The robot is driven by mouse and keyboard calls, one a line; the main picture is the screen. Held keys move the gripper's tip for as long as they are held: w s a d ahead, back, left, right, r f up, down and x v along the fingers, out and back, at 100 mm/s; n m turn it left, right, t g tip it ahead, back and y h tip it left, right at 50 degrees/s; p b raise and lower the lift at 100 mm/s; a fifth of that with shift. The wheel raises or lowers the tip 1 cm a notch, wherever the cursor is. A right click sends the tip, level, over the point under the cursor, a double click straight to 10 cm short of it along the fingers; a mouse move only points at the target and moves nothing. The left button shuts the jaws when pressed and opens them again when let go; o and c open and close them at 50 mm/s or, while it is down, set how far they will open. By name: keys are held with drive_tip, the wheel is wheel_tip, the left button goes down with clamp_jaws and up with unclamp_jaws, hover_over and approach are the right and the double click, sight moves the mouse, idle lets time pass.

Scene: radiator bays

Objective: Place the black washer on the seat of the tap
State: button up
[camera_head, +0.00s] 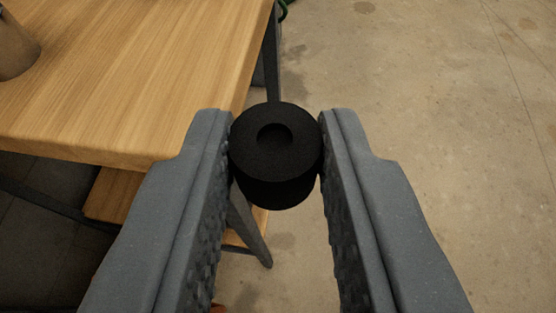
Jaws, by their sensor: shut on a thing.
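The black washer (276,185) is a thick, short cylinder with a round recess in its top face. My gripper (276,150) is shut on it, with one grey finger pressed to each side near the fingertips. The washer's top face tilts toward the camera. It is held in the air beside the right edge of a wooden table, with the concrete floor behind it. The tap and its seat are not in view.
The wooden table (130,70) fills the upper left, with metal legs and a lower wooden shelf (112,195). A brownish round object (14,48) stands on it at the left edge. A green item (283,10) shows at the top. Concrete floor (450,130) is clear at right.

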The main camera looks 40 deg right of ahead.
drive_tip(key=shift+s, duration=0.4)
drive_tip(key=n+t+y, duration=0.3)
drive_tip(key=n+y, duration=0.2)
hover_over(178, 123)
drive_tip(key=s, duration=0.1)
drive_tip(key=shift+s+r, duration=0.2)
drive_tip(key=shift+w+f+n+t+y, duration=0.15)
drive_tip(key=shift+w+n+y, duration=0.25)
drive_tip(key=shift+n+y, duration=0.15)
drive_tip(key=shift+w+f+n+t+y, duration=0.15)
drive_tip(key=shift+w+n+y, duration=0.25)
drive_tip(key=shift+y, duration=0.25)
drive_tip(key=shift+f+n+y, duration=0.3)
drive_tip(key=shift+n+y, duration=0.55)
drive_tip(key=shift+y, duration=0.05)
drive_tip(key=shift+s, duration=0.1)
